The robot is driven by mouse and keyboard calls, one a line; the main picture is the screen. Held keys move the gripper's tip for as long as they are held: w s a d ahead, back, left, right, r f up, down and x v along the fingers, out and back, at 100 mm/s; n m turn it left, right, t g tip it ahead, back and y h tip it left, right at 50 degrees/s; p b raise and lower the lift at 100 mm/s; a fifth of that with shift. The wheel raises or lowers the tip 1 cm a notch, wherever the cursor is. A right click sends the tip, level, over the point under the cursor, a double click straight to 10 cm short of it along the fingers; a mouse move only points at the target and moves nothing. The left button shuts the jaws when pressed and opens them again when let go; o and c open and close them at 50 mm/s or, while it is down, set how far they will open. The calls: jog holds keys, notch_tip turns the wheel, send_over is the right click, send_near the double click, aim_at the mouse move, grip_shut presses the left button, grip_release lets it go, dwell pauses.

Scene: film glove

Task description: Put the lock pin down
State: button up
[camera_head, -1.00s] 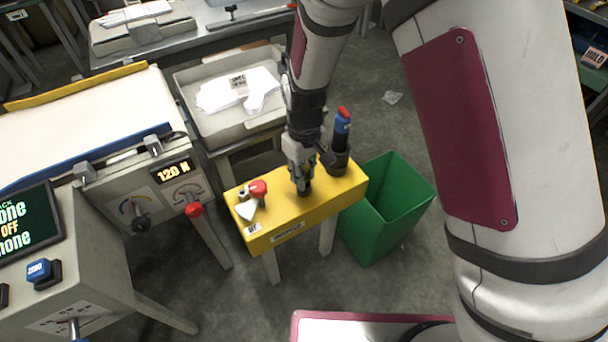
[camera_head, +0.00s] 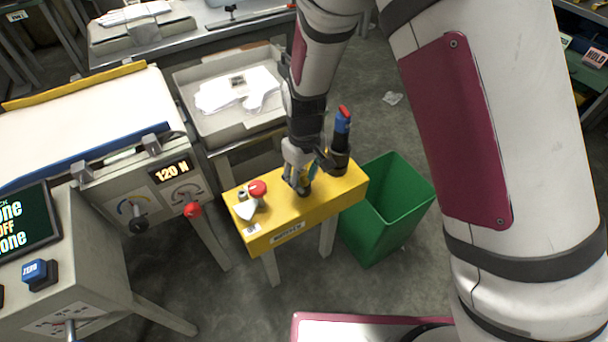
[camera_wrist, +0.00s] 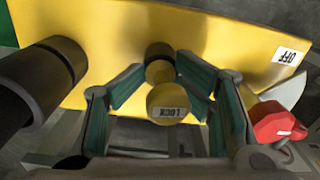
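The lock pin (camera_wrist: 168,103) is yellow, with a LOCK label on its end facing the wrist camera. It stands at a dark round socket (camera_wrist: 159,53) on the yellow stand (camera_head: 262,230). My gripper (camera_wrist: 162,76) is open around the pin, with teal-padded fingers on both sides and gaps beside it. In the head view my gripper (camera_head: 297,188) is low over the middle of the stand's top, and a bit of yellow shows between its fingers. The pin's lower end and seating are partly hidden.
A red-knobbed piece (camera_head: 257,188) is on the stand's left end; a dark holder with a blue-and-red handle (camera_head: 342,122) is at its right end. A green bin (camera_head: 393,215) stands to the right, a grey tray (camera_head: 200,128) behind, a control panel (camera_head: 150,195) left.

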jog(key=shift+s, duration=0.1)
dwell(0.4)
notch_tip(320, 180, up, 13)
jog(key=p, duration=0.3)
jog(key=shift+r+p, duration=0.15)
jog(key=shift+p, duration=0.15)
jog(key=shift+d, duration=0.1)
jog(key=s+d+r+m, duration=0.2)
jog(key=s+d+r, duration=0.3)
jog(key=d+r, duration=0.25)
jog(key=s+d+r+m, duration=0.2)
jog(key=s+d+r, duration=0.4)
jog(key=r, duration=0.2)
jog(key=s+d+r+m, duration=0.1)
jog(key=s+d, duration=0.1)
jog(key=s, duration=0.4)
jog(key=s+d+r+m, duration=0.1)
jog(key=s+d+m, duration=0.1)
jog(key=s, duration=0.4)
jog(key=s+d+r+m+t, duration=0.1)
jog(key=s+d, duration=0.3)
jog(key=s, duration=0.2)
jog(key=shift+d+m, duration=0.25)
jog(key=shift+m, duration=0.15)
jog(key=shift+r, duration=0.1)
